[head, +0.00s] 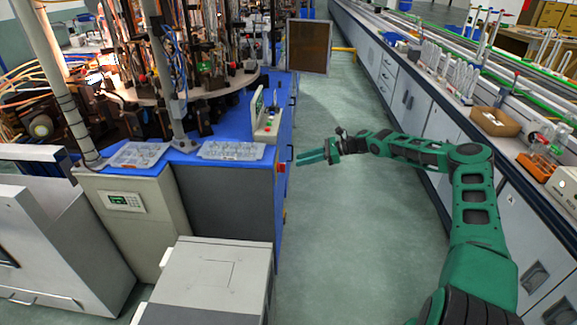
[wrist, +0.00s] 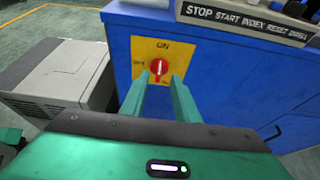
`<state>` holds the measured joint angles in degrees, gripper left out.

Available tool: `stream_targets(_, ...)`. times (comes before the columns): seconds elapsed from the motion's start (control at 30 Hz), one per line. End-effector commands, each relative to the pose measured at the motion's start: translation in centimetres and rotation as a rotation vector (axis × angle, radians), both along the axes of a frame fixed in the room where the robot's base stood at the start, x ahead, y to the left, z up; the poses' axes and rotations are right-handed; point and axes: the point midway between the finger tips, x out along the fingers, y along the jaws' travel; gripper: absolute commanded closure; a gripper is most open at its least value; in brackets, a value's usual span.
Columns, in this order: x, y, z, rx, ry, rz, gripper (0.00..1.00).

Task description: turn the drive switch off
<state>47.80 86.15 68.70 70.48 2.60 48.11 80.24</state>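The drive switch (wrist: 158,67) is a round red knob on a yellow plate (wrist: 178,50) on the blue cabinet's side. Its pale handle mark stands about upright, toward the "ON" label at the top; a smaller label, seemingly "OFF", is at the left. In the head view the switch (head: 281,167) is a small red and yellow patch at the cabinet's right edge. My gripper (wrist: 159,80) is open, its two green fingers apart below and to either side of the knob. In the head view my gripper (head: 298,158) points left at the switch, with a small gap. Contact is not visible.
The blue cabinet (wrist: 230,75) carries a button panel (wrist: 250,18) labelled STOP, START, INDEX and RESET above the switch. A grey box (head: 215,270) stands at the cabinet's near side. The green floor aisle (head: 340,230) is clear up to the white counters (head: 400,95) at right.

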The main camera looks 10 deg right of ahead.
Motion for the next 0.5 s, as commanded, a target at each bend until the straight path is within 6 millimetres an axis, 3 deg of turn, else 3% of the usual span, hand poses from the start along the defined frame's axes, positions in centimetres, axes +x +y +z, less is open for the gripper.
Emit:
stream_targets(0.23, 1.2, 4.0, -1.7, 0.0, 0.001, 0.004, 0.72)
stream_targets(0.5, 1.9, 6.0, -2.6, -0.001, 0.0, 0.002, 0.72)
